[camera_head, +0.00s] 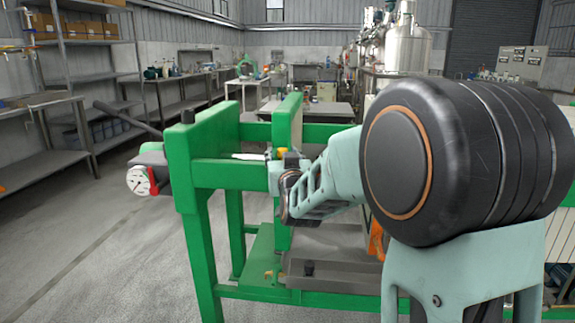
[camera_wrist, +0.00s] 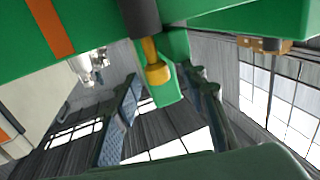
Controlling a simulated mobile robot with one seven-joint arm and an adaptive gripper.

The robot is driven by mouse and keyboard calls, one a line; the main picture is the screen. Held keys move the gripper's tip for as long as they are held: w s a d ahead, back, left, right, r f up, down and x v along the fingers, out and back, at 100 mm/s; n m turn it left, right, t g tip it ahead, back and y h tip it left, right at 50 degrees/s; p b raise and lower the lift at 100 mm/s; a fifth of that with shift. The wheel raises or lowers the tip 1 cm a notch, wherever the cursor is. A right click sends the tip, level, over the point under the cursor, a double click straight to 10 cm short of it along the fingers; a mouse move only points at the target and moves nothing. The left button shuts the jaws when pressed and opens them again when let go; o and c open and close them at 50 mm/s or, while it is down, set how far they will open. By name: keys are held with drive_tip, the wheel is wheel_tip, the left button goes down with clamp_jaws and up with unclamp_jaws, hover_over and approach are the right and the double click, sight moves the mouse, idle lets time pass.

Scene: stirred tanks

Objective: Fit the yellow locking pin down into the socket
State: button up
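The yellow locking pin (camera_wrist: 156,72) shows in the wrist view as a yellow rod with a wider round end, joined to a dark cylinder (camera_wrist: 140,16). In the head view a small yellow part (camera_head: 281,152) shows at the green frame, just beyond my gripper. My gripper (camera_wrist: 163,73) has its two fingers apart in the wrist view, one on each side of the yellow end. I see a gap on both sides and no clear contact. In the head view my wrist hides most of the fingers. I cannot make out the socket in either view.
The green frame (camera_head: 183,165) has tall uprights close around my gripper. A white dial gauge (camera_head: 141,180) with a red part and a dark lever (camera_head: 127,120) sit at its left. A grey tray (camera_head: 335,276) lies below. Floor is clear at the left front.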

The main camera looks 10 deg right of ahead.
drive_tip(key=s, duration=0.9)
drive_tip(key=shift+s, duration=0.2)
